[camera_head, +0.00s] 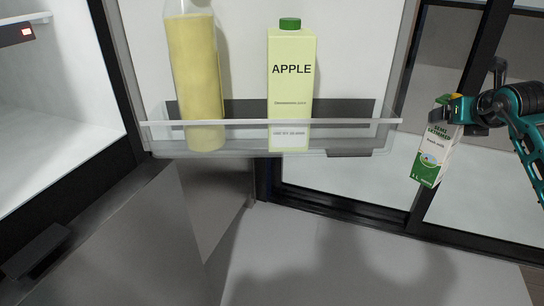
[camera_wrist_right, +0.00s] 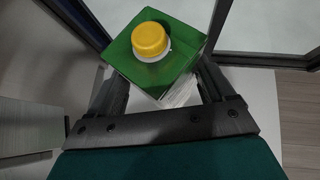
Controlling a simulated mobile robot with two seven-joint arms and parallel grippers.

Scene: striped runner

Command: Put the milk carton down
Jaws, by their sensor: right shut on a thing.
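The milk carton (camera_head: 432,158) is green and white and hangs tilted in the air at the right of the head view. My right gripper (camera_head: 452,108) is shut on it near its top. In the right wrist view the carton's green top with a yellow cap (camera_wrist_right: 150,40) sits between the fingers of my right gripper (camera_wrist_right: 158,92). The carton's lower part is hidden in that view. My left gripper is not in view.
An open fridge door carries a clear shelf (camera_head: 350,140) holding a yellow bottle (camera_head: 196,80) and an apple juice carton (camera_head: 290,90). The shelf's right part is free. The fridge interior (camera_head: 60,110) is at the left. Dark-framed glass panes (camera_head: 340,195) stand behind.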

